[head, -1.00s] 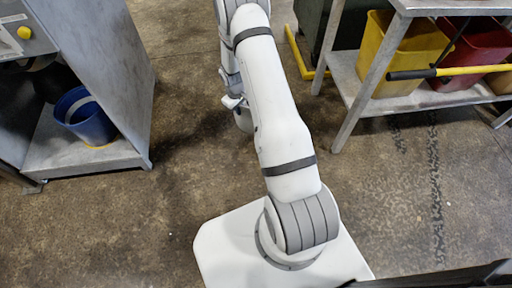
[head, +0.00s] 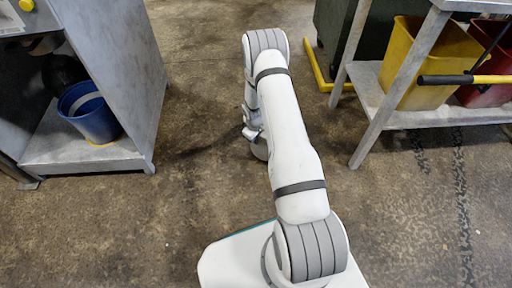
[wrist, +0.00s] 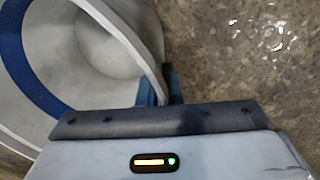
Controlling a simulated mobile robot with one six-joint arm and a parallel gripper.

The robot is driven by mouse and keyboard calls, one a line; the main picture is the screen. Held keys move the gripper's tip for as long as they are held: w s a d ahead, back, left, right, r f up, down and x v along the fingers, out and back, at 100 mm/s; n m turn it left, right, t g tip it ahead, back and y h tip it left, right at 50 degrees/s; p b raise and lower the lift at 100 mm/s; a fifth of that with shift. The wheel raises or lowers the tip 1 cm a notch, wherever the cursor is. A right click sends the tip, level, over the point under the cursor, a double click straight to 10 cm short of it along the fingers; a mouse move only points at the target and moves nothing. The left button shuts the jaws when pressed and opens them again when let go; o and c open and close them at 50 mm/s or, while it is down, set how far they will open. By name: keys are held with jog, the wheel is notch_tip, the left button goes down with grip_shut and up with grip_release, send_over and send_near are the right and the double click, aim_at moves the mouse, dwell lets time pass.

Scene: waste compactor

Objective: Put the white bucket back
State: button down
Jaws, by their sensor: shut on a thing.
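A white bucket (wrist: 105,50) with a blue band (wrist: 28,60) fills the upper left of the wrist view. I look into its open mouth. My gripper (wrist: 160,88) is shut on the bucket's rim, with one dark finger on each side of the wall. In the head view my arm reaches forward, and its far end is low and mostly hidden behind the arm links. I cannot make out the bucket clearly there.
A grey metal cabinet (head: 122,75) stands at left, with a blue bucket (head: 90,112) on its low shelf. At right a metal rack (head: 410,119) holds a yellow bucket (head: 435,65) and a red bucket (head: 490,62). Brown floor (head: 200,75) lies open between them.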

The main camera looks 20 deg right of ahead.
aim_at(260, 150)
jog(key=shift+f+b, duration=0.7)
jog(key=shift+f, duration=1.15)
jog(key=shift+f, duration=0.15)
jog(key=c, duration=1.6)
grip_release()
